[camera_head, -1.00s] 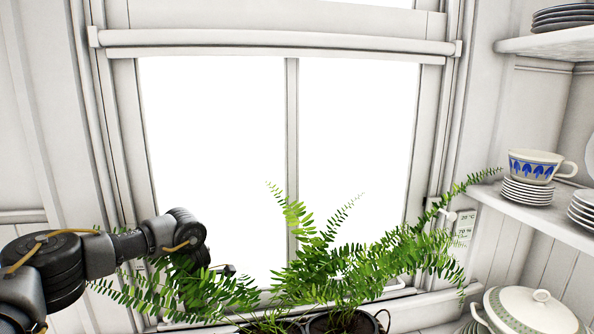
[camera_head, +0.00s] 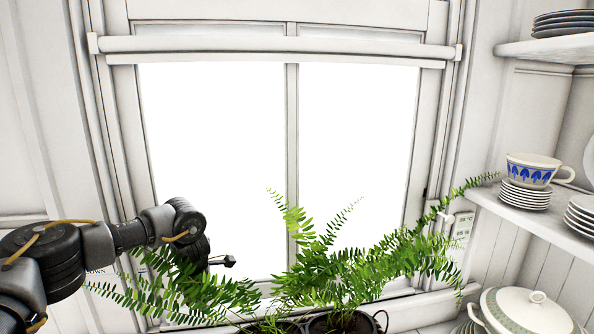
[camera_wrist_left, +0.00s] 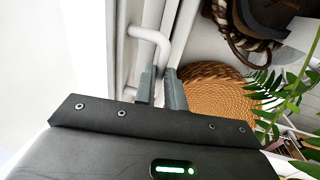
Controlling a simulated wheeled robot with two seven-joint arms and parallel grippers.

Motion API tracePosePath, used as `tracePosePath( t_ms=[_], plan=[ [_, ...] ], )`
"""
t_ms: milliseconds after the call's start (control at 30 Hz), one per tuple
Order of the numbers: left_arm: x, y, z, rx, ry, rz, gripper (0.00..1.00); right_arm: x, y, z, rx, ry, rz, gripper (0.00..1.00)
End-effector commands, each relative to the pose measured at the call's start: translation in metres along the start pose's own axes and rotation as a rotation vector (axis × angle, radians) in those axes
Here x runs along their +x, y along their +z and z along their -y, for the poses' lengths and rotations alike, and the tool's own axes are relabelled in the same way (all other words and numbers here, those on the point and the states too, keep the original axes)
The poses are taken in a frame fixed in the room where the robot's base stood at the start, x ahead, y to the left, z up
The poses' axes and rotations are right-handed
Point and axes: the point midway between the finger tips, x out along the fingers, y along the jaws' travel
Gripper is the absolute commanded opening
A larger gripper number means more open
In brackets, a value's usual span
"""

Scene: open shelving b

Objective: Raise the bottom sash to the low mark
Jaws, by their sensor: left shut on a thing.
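The bottom sash (camera_head: 291,150) is a white wooden frame with two bright panes. Its upper part now shows above the fixed-looking white crossbar (camera_head: 270,44). Its lower rail is partly hidden behind fern fronds. My left gripper (camera_head: 228,262) is at the lower left of the sash, partly behind fronds. In the left wrist view its two grey fingers (camera_wrist_left: 161,88) are shut on a bent white handle bar (camera_wrist_left: 150,36). The low mark cannot be made out for certain. My right gripper is not in view.
Ferns (camera_head: 345,265) in dark pots (camera_head: 342,322) stand before the window, fronds reaching my left wrist. At right, shelves hold a blue-patterned cup (camera_head: 534,168) and stacked plates (camera_head: 525,193). A white tureen (camera_head: 525,312) stands lower right. A round wicker piece (camera_wrist_left: 212,98) lies below the handle.

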Motion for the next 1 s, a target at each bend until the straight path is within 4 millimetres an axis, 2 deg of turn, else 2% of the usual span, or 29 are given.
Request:
tracePosePath(
  t_ms=[33,1000],
  plan=[
    [-0.007,0.000,-0.003,-0.002,0.007,0.002,0.00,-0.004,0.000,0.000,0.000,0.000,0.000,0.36],
    [-0.055,0.001,-0.013,-0.002,0.007,0.004,0.00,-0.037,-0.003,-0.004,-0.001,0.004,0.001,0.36]
  ],
)
